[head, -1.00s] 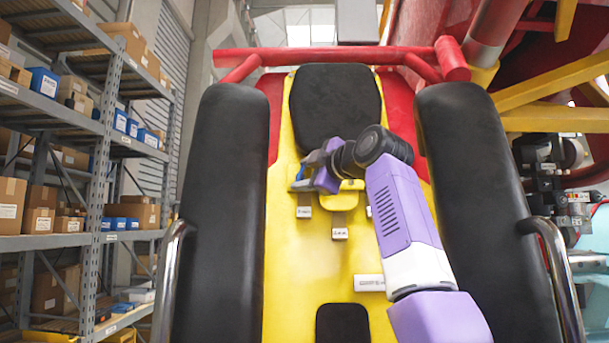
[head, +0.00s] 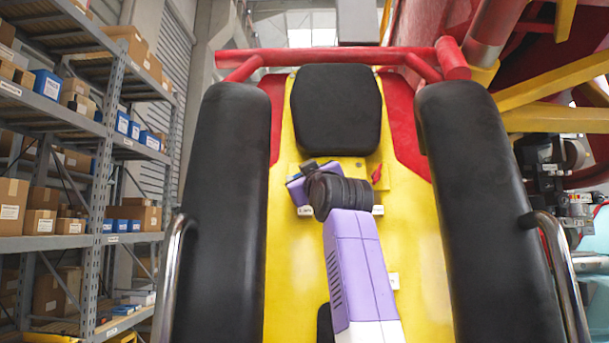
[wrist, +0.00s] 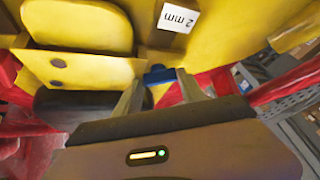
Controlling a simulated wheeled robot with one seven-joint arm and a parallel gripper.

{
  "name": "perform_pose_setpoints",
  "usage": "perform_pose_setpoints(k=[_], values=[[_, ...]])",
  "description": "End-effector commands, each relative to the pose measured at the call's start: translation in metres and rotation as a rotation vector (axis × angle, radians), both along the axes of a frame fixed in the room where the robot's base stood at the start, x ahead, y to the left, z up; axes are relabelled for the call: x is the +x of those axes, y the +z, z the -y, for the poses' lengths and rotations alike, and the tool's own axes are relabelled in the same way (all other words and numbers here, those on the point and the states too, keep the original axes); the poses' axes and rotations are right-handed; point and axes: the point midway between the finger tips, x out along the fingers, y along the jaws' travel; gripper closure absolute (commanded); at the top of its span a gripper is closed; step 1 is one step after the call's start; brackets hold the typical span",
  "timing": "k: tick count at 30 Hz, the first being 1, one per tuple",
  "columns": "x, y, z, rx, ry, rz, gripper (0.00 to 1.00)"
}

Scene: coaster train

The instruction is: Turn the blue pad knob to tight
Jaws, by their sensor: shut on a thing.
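The blue pad knob (wrist: 158,75) shows in the wrist view between the tips of my gripper (wrist: 158,88). The gripper's two grey fingers are shut on it. In the head view my purple wrist and arm cover the knob and the fingers, in front of the yellow seat back (head: 410,270) below the black head pad (head: 336,110). A white label reading "2 mm" (wrist: 178,17) is close to the knob in the wrist view. The knob's pointer and its exact setting cannot be made out.
Black side bolsters (head: 225,200) and (head: 485,200) flank the seat back. A red knob (head: 376,174) sits right of my wrist. A red bar (head: 330,56) crosses above the head pad. Shelves with boxes (head: 80,150) stand at the left.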

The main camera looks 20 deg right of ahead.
Motion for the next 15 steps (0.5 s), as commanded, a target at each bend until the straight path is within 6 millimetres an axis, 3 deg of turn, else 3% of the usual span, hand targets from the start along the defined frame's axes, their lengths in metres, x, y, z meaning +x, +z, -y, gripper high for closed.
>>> perform_pose_setpoints(k=[15], values=[[0.0024,-0.0035,-0.0072,0.361,-0.085,0.111,0.93]])
